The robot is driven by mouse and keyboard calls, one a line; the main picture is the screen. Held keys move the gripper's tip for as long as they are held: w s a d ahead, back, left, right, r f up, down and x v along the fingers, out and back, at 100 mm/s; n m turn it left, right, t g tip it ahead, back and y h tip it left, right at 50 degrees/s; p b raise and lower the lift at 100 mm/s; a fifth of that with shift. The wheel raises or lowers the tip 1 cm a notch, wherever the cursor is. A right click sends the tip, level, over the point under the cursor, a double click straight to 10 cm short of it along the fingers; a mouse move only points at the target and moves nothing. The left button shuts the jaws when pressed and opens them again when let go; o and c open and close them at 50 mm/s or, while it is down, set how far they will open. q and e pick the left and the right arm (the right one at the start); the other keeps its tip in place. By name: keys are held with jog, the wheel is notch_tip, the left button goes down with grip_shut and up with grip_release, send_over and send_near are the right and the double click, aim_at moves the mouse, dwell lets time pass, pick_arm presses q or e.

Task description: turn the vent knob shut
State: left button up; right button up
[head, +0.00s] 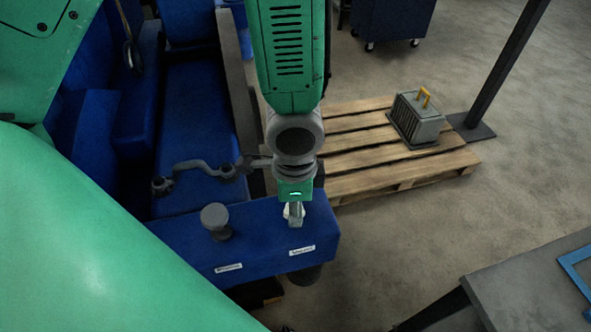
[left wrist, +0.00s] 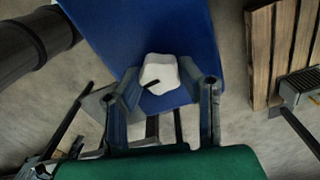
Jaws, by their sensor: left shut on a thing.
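The white knob (head: 287,212) stands on the blue block near its right end, behind a small white label (head: 302,250) whose text is too small to read. My left gripper (head: 295,210) points down at it and is shut on it, hiding much of it in the head view. In the left wrist view the white knob (left wrist: 160,73) has a rounded, lobed outline and a dark mark on its lower edge. The fingers of my left gripper (left wrist: 168,90) stand on either side of it. My right gripper is in neither view.
A grey round knob (head: 215,217) stands on the same blue block (head: 180,240), left of my gripper, with its own label. A grey cranked pipe (head: 195,165) lies behind. A wooden pallet (head: 360,170) bears a grey box (head: 418,117). A grey table (head: 520,285) stands front right.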

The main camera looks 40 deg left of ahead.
pick_arm(q)
jog(key=shift+m, duration=0.7)
jog(key=o, duration=1.1)
jog(key=shift+w, duration=0.1)
jog(key=shift+o, duration=0.2)
jog(key=shift+r, duration=0.2)
notch_tip(320, 180, up, 11)
jog(key=shift+r, duration=0.2)
